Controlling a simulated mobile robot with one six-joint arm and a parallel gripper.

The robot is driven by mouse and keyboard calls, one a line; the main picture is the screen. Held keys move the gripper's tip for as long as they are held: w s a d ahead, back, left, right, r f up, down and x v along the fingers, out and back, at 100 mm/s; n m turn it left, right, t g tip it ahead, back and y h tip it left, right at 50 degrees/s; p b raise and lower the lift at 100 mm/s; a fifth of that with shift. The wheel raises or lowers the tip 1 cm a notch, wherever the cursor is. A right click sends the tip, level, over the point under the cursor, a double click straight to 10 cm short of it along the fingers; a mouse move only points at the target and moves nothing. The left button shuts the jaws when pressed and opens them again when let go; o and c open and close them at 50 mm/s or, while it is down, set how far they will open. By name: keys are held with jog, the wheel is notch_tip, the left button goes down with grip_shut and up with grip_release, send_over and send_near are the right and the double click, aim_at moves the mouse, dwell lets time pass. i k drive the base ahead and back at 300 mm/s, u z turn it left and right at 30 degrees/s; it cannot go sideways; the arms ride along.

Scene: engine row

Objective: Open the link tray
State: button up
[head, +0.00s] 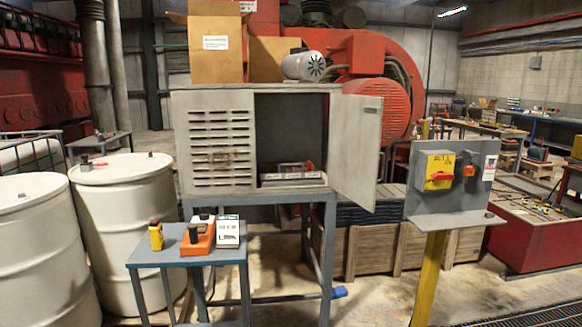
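A grey metal cabinet (222,140) stands on a blue-grey stand in the middle of the head view. Its right door (356,150) is swung open to the right, and its louvred left door is shut. Inside, at the bottom of the open half, is a low tray-like unit (292,176) with a pale labelled front and something red at its right end. It looks like the link tray, but it is too small to tell how far it is open. My gripper is not in view.
A small blue table (188,252) in front holds a yellow device (156,236), an orange device (198,238) and a white box (229,231). White drums (128,205) stand left. A switch panel (450,183) on a yellow post stands right.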

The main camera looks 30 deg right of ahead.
aim_at(272, 171)
jog(key=z, duration=0.05)
jog(key=i, duration=1)
jog(key=u, duration=0.05)
